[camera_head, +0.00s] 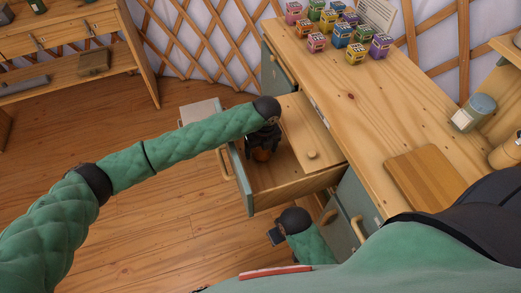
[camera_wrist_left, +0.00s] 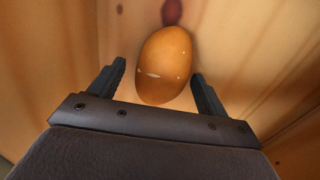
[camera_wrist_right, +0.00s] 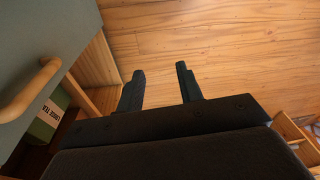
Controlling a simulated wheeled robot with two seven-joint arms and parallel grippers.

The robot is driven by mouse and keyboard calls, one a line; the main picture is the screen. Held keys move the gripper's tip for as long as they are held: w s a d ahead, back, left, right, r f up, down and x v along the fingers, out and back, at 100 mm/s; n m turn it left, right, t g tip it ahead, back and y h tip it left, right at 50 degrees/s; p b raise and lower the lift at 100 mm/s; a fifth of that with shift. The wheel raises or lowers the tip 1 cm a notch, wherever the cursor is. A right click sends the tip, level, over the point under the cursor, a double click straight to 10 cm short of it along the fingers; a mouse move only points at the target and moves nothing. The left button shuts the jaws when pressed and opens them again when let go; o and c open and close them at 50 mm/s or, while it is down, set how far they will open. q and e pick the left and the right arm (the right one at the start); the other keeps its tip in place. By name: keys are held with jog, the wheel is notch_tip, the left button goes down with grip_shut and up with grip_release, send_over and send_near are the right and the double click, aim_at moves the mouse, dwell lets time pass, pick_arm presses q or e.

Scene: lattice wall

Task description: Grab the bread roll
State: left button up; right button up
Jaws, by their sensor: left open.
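The bread roll (camera_wrist_left: 165,65) is a brown, glossy oval with a few pale marks. It lies in the open wooden drawer and shows in the head view (camera_head: 262,155), partly hidden by my left gripper (camera_head: 262,142). In the left wrist view my left gripper (camera_wrist_left: 158,75) is open, one finger on each side of the roll, with gaps showing on both sides. My right gripper (camera_wrist_right: 159,82) is open and empty in the right wrist view, low beside the cabinet above the wooden floor.
The drawer (camera_head: 290,186) is pulled out of the counter. A wooden panel with a knob (camera_head: 308,138) covers its right part. Several colourful cubes (camera_head: 340,35), a cutting board (camera_head: 425,178) and a jar (camera_head: 474,112) are on the counter. A handle (camera_wrist_right: 30,92) is near my right gripper.

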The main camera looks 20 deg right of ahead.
pick_arm(q)
jog(key=c, duration=1.1)
jog(key=shift+r, duration=0.15)
